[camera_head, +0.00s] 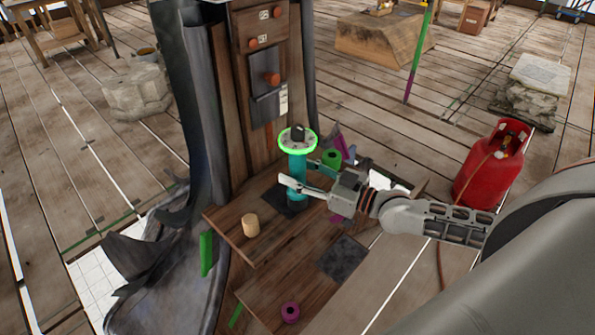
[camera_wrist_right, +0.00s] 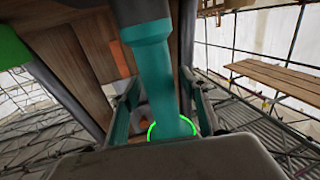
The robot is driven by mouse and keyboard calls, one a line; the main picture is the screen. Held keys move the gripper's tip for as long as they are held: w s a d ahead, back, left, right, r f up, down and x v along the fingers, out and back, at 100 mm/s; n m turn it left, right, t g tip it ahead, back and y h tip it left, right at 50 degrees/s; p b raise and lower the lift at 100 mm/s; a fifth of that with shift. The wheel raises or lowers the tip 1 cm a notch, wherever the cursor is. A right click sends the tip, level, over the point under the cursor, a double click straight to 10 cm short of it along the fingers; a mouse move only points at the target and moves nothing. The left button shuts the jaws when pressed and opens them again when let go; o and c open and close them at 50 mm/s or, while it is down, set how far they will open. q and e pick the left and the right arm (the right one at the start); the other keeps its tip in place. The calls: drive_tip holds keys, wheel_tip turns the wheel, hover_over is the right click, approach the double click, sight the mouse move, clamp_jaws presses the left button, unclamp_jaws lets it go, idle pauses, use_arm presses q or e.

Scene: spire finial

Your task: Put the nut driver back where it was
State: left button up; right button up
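A teal upright tool (camera_head: 298,167), which appears to be the nut driver, stands below a grey disc with a bright green ring (camera_head: 298,140). Its lower end is over a dark square on the wooden platform. My right gripper (camera_head: 299,174) reaches in from the right with a finger on each side of the teal body. In the right wrist view the teal body (camera_wrist_right: 152,65) runs between the fingers and a green ring (camera_wrist_right: 172,130) shows lower down. I cannot tell whether the fingers press on it. My left gripper is not in view.
A wooden platform (camera_head: 232,222) holds a tan cylinder (camera_head: 251,225). A green cylinder (camera_head: 331,157) and purple pieces are close behind my right gripper. A lower board bears a magenta ring (camera_head: 290,312). A wooden post panel (camera_head: 268,95) rises behind; a red gas bottle (camera_head: 487,170) stands right.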

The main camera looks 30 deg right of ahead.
drive_tip(key=shift+r, duration=0.2)
drive_tip(key=shift+s+d+f, duration=0.15)
drive_tip(key=shift+s+d, duration=0.1)
drive_tip(key=shift+s, duration=0.05)
drive_tip(key=v, duration=1.1)
drive_tip(key=s+a+f+g+h, duration=0.1)
drive_tip(key=s+a+f+h, duration=0.1)
drive_tip(key=f, duration=0.6)
drive_tip(key=s+a+f+m+g+h, duration=0.1)
drive_tip(key=s+a+f+h, duration=0.1)
drive_tip(key=s+a+f, duration=0.2)
drive_tip(key=s+a+f+m+g+h, duration=0.1)
drive_tip(key=s+a+f+g+h, duration=0.1)
drive_tip(key=a+f, duration=0.5)
wheel_tip(320, 180, down, 5)
drive_tip(key=shift+s+h+p, duration=0.4)
drive_tip(key=shift+s+h, duration=0.1)
drive_tip(key=shift+s, duration=0.3)
drive_tip(key=shift+a, duration=0.1)
